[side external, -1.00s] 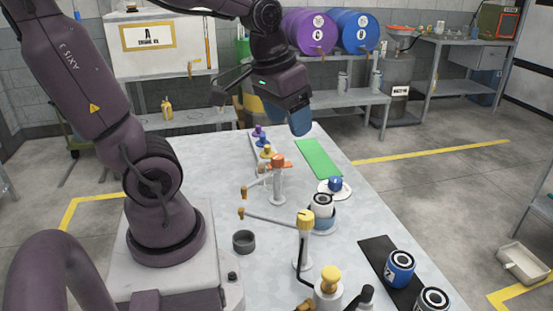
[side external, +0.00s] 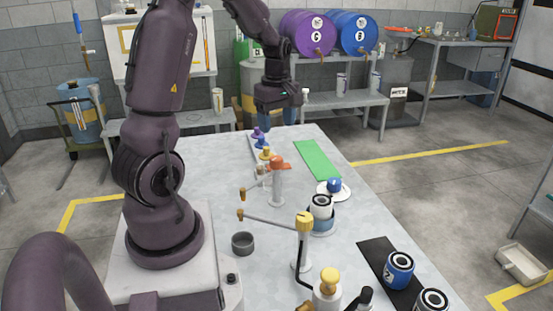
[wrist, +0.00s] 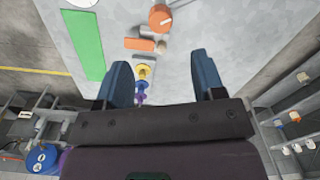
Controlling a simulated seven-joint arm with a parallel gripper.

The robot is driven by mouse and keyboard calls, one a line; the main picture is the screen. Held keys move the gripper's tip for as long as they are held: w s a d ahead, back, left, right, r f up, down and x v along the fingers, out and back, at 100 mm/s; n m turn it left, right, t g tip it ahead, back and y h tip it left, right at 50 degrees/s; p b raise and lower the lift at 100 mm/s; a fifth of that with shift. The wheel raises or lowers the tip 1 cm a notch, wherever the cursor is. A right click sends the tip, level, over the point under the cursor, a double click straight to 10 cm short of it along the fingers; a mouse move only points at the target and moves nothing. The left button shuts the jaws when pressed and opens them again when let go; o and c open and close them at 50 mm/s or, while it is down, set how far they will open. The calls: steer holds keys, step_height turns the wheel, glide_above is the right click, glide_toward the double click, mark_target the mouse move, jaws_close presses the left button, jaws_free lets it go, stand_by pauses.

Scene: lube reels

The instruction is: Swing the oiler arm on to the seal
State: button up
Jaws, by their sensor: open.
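A post with a yellow cap (side external: 304,222) stands mid-table in the side external view, and a thin arm (side external: 270,218) reaches left from it to an orange-brown tip. My gripper (side external: 277,118) is open and empty above the table's far end. In the wrist view, its blue fingers (wrist: 164,70) are apart, with the orange top (wrist: 160,18) beyond them.
Yellow, blue and purple knobs (side external: 262,143) stand in a row near my gripper.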

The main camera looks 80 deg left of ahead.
mark_target(276, 158)
step_height(276, 158, down, 11)
steer(key=shift+r, duration=0.1)
stand_by(0.3)
jaws_close()
